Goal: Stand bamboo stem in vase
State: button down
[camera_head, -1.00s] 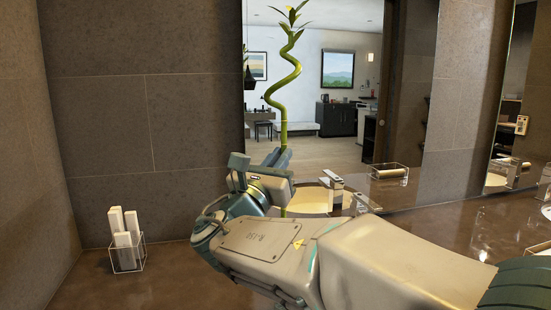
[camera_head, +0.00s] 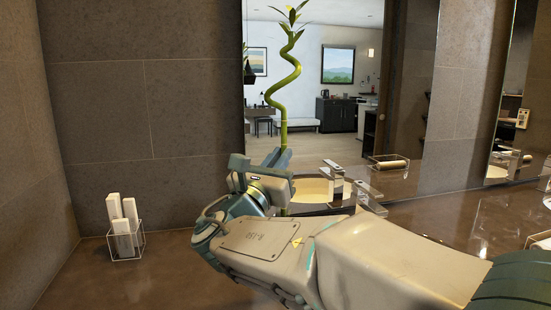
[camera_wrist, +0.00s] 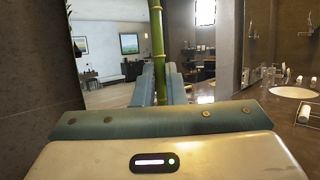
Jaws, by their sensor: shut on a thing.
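The green bamboo stem (camera_head: 284,110) stands upright in the head view, with a curled upper part and leaves at the top. My gripper (camera_head: 282,158) is shut on its straight lower part. In the wrist view, the stem (camera_wrist: 158,60) runs upright between the two blue-grey fingers of my gripper (camera_wrist: 160,85). A short piece of the stem shows below the fingers in the head view; its lower end is hidden by my arm. I cannot make out a vase in either view.
A clear holder with white packets (camera_head: 124,240) stands on the brown counter (camera_head: 75,272) at the left. A faucet (camera_head: 336,178) is behind my arm. A clear tray with a roll (camera_head: 390,163) shows at the right.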

jog(key=shift+f+b, duration=1.85)
jog(key=shift+f, duration=0.6)
jog(key=c, duration=1.4)
grip_release()
jog(key=v, duration=1.4)
jog(key=shift+b, duration=0.35)
jog(key=shift+w+r, duration=0.1)
